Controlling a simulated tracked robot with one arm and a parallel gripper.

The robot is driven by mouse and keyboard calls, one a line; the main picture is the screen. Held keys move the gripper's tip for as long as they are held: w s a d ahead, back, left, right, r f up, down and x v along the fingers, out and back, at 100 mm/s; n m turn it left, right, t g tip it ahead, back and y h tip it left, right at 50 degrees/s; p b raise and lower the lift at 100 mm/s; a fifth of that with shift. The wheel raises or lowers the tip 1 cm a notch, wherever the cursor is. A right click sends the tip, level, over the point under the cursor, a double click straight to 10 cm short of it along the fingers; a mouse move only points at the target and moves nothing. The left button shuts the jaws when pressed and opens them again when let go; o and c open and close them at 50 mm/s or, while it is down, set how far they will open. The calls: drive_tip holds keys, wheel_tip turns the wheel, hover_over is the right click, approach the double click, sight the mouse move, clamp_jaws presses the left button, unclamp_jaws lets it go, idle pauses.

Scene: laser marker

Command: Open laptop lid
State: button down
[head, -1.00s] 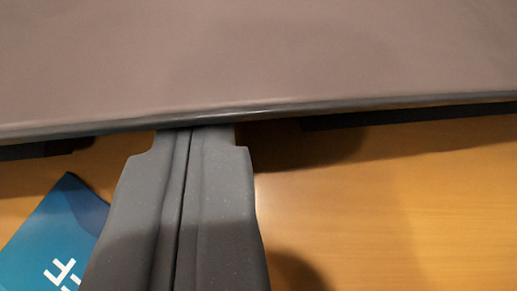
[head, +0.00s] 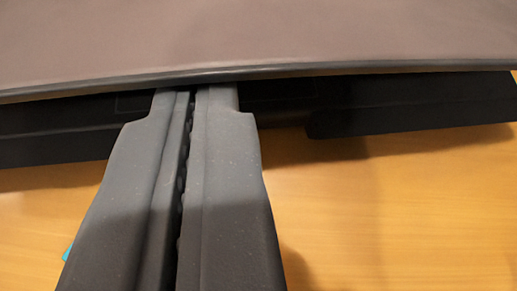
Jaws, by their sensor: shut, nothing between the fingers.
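The laptop lid (head: 300,35) fills the top of the head view as a brown-grey panel with a dark front edge. Below that edge shows part of the dark laptop base (head: 420,103), so the lid stands apart from the base at the front. My gripper (head: 194,92) is shut and empty. Its fingertips reach the lid's front edge and pass out of sight under it. Whether they press on the lid's underside is hidden. The rest of the laptop is outside the view.
The wooden table (head: 400,210) is clear to the right of my gripper. A small bit of a teal item (head: 67,252) shows at the left behind my gripper. Shadows fall on the table in front of the laptop.

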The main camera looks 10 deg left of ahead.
sight(162, 28)
drive_tip(key=shift+w+a+r+p, duration=0.1)
drive_tip(key=shift+w+r+p, duration=0.15)
drive_tip(key=shift+r, duration=0.55)
drive_tip(key=shift+w+a+r+p, duration=0.1)
drive_tip(key=shift+w+r+p, duration=0.1)
drive_tip(key=shift+r, duration=0.6)
drive_tip(key=shift+s+d, duration=0.45)
drive_tip(key=shift+s, duration=0.45)
drive_tip(key=shift+s+d, duration=0.45)
drive_tip(key=shift+s, duration=0.45)
drive_tip(key=shift+s+d, duration=0.45)
drive_tip(key=shift+s, duration=0.45)
